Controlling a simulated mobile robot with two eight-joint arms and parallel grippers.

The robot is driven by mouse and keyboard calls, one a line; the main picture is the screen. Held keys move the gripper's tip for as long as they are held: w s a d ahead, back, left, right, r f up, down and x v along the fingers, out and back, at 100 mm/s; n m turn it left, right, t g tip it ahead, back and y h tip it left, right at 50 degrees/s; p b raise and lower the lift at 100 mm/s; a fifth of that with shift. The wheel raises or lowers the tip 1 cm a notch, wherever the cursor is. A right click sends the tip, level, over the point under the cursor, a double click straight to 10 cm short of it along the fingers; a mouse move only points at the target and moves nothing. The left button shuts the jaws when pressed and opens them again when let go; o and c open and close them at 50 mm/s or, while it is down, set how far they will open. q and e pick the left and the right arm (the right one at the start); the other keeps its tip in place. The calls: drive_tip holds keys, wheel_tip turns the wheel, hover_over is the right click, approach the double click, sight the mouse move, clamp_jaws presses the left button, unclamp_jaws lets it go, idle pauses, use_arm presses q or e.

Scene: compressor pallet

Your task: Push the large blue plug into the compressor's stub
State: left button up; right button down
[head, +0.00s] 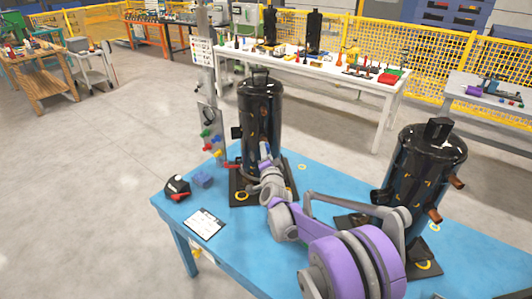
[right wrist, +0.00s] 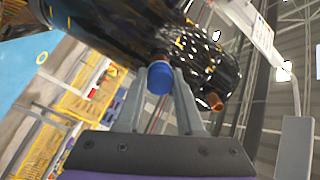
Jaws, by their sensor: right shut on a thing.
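The large blue plug (right wrist: 160,78) is between the fingertips of my right gripper (right wrist: 165,82) in the right wrist view, and the gripper is shut on it. The plug's far end is at or against a short copper-brown stub (right wrist: 161,57) on the black compressor; how deep it sits is hidden. In the head view, the compressor (head: 260,115) stands upright at the left of the blue table, and my right gripper (head: 264,160) reaches its near side. The plug is too small to make out there. My left gripper is not in view.
A second black compressor (head: 425,165) with copper stubs stands at the right of the blue table (head: 300,172). A panel of coloured plugs (head: 211,135), a blue block (head: 202,180), a black item with a red handle (head: 177,188) and a paper sheet (head: 204,224) are at the left.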

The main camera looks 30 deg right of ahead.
drive_tip(key=shift+w+d, duration=0.2)
drive_tip(key=shift+w, duration=0.2)
idle(0.3)
drive_tip(key=shift+c, duration=2.3)
unclamp_jaws()
drive_tip(key=v, duration=1.1)
drive_tip(key=shift+b, duration=0.45)
